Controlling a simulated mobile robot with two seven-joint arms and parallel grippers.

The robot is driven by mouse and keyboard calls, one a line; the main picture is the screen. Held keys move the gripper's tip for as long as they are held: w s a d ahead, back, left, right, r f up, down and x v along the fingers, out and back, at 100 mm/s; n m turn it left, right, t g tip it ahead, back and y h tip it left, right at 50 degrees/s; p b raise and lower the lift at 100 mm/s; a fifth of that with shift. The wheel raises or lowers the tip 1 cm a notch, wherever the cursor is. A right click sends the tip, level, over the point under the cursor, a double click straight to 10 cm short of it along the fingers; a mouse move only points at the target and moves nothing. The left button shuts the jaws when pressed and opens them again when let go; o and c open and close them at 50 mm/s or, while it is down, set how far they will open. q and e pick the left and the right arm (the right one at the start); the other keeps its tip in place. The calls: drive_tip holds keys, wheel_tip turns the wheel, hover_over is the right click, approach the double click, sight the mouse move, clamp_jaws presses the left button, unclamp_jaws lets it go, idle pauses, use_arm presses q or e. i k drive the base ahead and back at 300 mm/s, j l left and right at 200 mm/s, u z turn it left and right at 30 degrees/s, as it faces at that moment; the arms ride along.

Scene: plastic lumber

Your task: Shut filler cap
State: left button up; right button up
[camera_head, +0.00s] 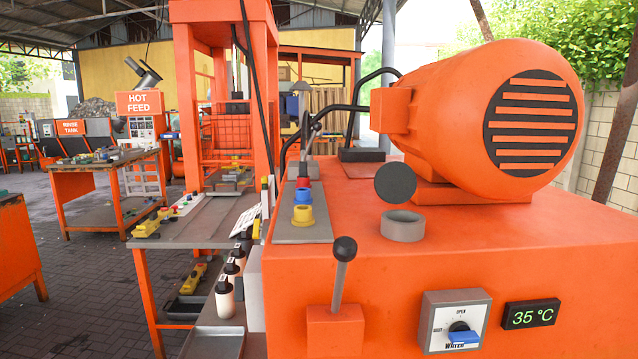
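The filler cap (395,183) is a dark round disc. It stands raised, with its flat face toward me, just behind and above the short grey filler neck (402,227). The neck's round opening faces up and is uncovered. Both are on top of the orange machine housing (480,245), in front of the large orange motor (490,120). Any hinge between cap and neck is too small to make out. Neither of my grippers shows in the head view.
A black-knobbed lever (343,262) stands on the housing's front left. A water selector (455,320) with a blue handle and a 35 °C display (531,314) are on the front face. A grey button panel (303,218) lies left of the neck. The top right of the neck is clear.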

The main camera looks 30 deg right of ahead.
sight(396, 182)
drive_tip(key=i+j+u, duration=0.2)
drive_tip(key=i+j, duration=0.25)
drive_tip(key=i+j+u, duration=0.15)
drive_tip(key=i+j, duration=0.2)
drive_tip(key=i+j+u, duration=0.2)
drive_tip(key=i, duration=0.35)
drive_tip(key=i+z, duration=0.65)
drive_tip(key=z, duration=0.15)
drive_tip(key=i+j+z, duration=0.25)
drive_tip(key=z, duration=0.2)
drive_tip(key=i+j+z, duration=0.25)
drive_tip(key=z, duration=0.15)
drive_tip(key=i+z, duration=0.2)
drive_tip(key=z, duration=0.25)
drive_tip(key=i+j+z, duration=0.15)
drive_tip(key=z, duration=0.25)
drive_tip(key=i+j+z, duration=0.1)
drive_tip(key=z, duration=0.35)
drive_tip(key=i+j+z, duration=0.1)
drive_tip(key=j+z, duration=0.3)
drive_tip(key=i+j+z, duration=0.15)
drive_tip(key=z, duration=0.25)
drive_tip(key=i+j+z, duration=0.15)
drive_tip(key=z, duration=0.25)
drive_tip(key=i+j+z, duration=0.1)
drive_tip(key=j+z, duration=0.7)
drive_tip(key=i+l, duration=0.05)
drive_tip(key=l, duration=0.05)
